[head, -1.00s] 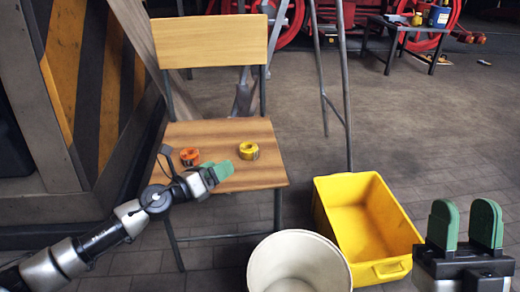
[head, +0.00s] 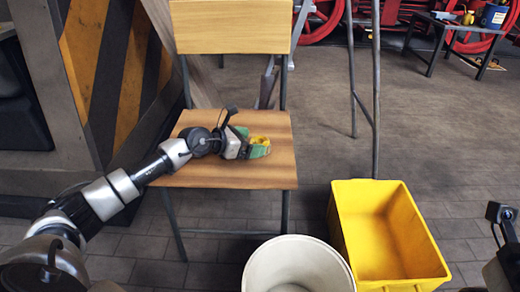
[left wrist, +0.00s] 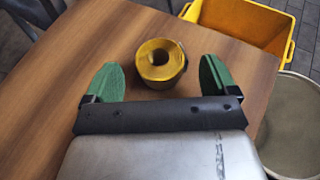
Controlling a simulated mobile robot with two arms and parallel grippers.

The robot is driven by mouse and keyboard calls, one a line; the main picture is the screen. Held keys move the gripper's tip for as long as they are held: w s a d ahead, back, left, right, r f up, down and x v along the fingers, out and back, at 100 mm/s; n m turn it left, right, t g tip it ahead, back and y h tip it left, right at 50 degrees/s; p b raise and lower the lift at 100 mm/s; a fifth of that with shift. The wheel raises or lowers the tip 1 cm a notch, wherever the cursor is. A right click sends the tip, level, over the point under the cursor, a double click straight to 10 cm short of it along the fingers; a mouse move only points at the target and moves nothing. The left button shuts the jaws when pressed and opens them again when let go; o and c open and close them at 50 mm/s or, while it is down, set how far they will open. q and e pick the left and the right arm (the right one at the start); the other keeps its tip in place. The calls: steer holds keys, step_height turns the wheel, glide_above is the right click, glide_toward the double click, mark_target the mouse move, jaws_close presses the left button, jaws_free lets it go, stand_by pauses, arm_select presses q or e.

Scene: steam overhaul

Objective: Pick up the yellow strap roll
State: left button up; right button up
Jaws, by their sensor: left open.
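The yellow strap roll (head: 260,139) lies on the wooden seat of the chair (head: 276,175). My left gripper (head: 256,144) is low over the seat, with its green fingers on either side of the roll. In the left wrist view the roll (left wrist: 160,64) sits between the fingertips of the open gripper (left wrist: 160,75), with a gap on both sides. The fingers do not grip it. My right gripper is out of view; only part of my right arm shows at the right edge.
A yellow crate (head: 437,247) and a pale round bin (head: 256,262) stand on the floor in front of the chair, to the right. A dark bench (head: 436,25) stands at the back right. The orange roll is not visible now.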

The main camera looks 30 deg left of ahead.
mark_target(260, 141)
arm_select(q)
steer(key=b+x, duration=0.1)
steer(key=x, duration=0.3)
steer(key=shift+a+f+b, duration=0.1)
steer(key=shift+b, duration=0.3)
steer(key=shift+c, duration=0.4)
steer(key=c, duration=1)
